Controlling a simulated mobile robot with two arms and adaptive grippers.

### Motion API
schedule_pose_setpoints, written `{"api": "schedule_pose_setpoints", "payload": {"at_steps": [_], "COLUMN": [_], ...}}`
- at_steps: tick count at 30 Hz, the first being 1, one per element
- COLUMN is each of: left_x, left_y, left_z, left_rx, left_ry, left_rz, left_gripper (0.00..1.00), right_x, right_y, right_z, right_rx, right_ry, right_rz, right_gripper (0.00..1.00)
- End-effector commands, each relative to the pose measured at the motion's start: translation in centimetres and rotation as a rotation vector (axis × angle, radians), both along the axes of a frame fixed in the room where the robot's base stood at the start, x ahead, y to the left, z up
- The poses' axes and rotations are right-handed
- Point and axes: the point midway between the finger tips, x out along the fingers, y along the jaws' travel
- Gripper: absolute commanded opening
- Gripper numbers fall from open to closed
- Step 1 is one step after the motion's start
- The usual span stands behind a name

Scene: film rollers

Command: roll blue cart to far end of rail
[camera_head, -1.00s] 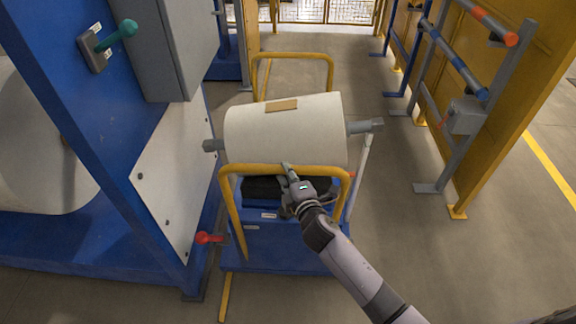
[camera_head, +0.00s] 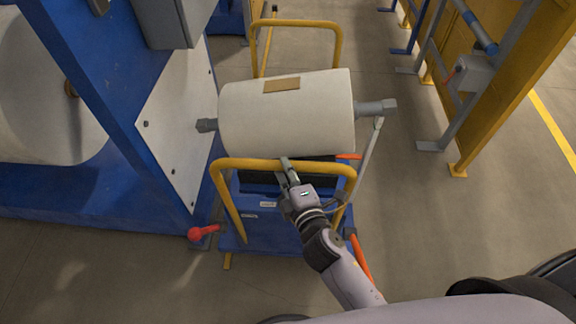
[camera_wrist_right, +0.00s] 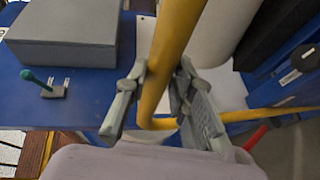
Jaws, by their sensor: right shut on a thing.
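The blue cart (camera_head: 262,232) stands on the floor beside the blue machine frame and carries a large white roll (camera_head: 290,118) on a grey shaft. A yellow handle (camera_head: 240,165) rises at its near end. My right gripper (camera_head: 286,168) is shut on the top bar of this handle. In the right wrist view the yellow bar (camera_wrist_right: 168,60) passes between the two fingers of my right gripper (camera_wrist_right: 155,95). My left gripper is not in view.
The blue machine frame (camera_head: 90,190) stands close on the left, with a red-knobbed lever (camera_head: 203,233) sticking out toward the cart. A grey stand (camera_head: 462,100) and yellow panels (camera_head: 512,95) line the right. Bare floor (camera_head: 420,215) lies right of the cart.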

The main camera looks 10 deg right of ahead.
Motion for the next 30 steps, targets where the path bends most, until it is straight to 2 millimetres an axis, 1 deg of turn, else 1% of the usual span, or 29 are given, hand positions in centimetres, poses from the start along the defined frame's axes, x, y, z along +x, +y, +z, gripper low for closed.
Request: {"api": "schedule_pose_setpoints", "payload": {"at_steps": [1,9,10,18,26,30], "left_x": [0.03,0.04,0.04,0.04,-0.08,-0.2], "left_y": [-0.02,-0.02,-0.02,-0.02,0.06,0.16], "left_z": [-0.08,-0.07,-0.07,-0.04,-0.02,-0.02], "left_rx": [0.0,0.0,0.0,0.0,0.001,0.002], "left_ry": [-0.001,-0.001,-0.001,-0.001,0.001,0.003], "left_rz": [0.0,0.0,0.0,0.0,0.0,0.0], "left_gripper": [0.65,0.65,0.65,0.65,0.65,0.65], "right_x": [-0.16,-0.18,-0.18,-0.13,-0.08,-0.73], "right_y": [-0.02,-0.03,-0.03,-0.04,-0.06,-0.13], "right_z": [-0.68,-0.71,-0.71,-0.49,-0.27,-0.17], "right_rx": [-0.001,-0.001,-0.001,-0.002,-0.002,-0.001], "right_ry": [0.014,0.015,0.015,0.01,0.006,0.006], "right_rz": [-0.003,-0.003,-0.003,-0.002,-0.001,-0.002], "right_gripper": [0.0,0.0,0.25,0.43,0.43,0.43]}}
